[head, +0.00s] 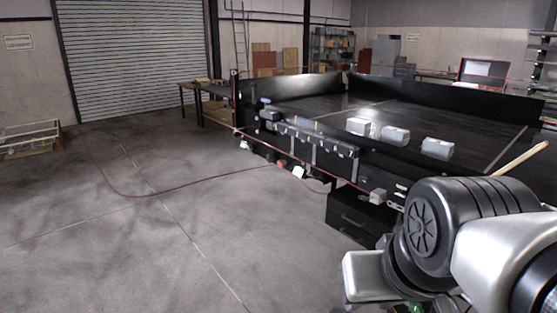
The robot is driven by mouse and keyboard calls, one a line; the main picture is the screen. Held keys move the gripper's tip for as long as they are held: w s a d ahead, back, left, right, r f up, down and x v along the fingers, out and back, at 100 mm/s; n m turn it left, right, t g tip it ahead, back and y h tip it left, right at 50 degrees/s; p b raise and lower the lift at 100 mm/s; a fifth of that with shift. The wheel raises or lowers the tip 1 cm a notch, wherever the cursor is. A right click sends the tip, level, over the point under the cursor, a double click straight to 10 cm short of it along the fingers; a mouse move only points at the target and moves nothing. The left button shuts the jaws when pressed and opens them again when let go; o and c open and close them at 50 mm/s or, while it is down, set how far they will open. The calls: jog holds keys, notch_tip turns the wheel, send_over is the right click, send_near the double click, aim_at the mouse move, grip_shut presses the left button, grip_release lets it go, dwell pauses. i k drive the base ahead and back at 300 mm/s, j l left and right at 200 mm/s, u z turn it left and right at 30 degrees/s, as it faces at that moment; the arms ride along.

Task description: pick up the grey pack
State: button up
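Three light grey, box-shaped packs lie in a slanting row on the black conveyor (300,103). The left pack (358,126) is the farthest, the middle pack (395,137) is beside it, and the right pack (437,149) is nearest to my arm. They look alike, so I cannot tell which one is meant by the grey pack. My arm fills the lower right, short of the conveyor's near side. No gripper fingers show.
A black raised rail (340,148) with small fittings runs along the conveyor's near side. A thin red cable (200,185) lies across the floor. A workbench (205,88) stands behind the conveyor's left end.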

aim_at(356, 125)
jog(key=i+u, duration=0.3)
jog(key=i, duration=0.45)
jog(key=i+l+u, duration=0.1)
jog(key=i+u, duration=0.2)
jog(key=i, duration=0.45)
jog(key=i+j+z, duration=0.1)
jog(key=i+z, duration=0.3)
jog(key=i+j+z, duration=0.2)
jog(key=z, duration=0.15)
jog(key=i+j+z, duration=0.5)
jog(key=z, duration=0.4)
jog(key=i+j+z, duration=0.2)
jog(key=z, duration=0.3)
jog(key=i+j+z, duration=0.15)
jog(key=z, duration=0.35)
jog(key=i+j+z, duration=0.1)
jog(key=j+z, duration=0.2)
jog(key=i+j+z, duration=0.1)
jog(key=j+z, duration=0.45)
jog(key=i+j, duration=0.05)
jog(key=j, duration=0.05)
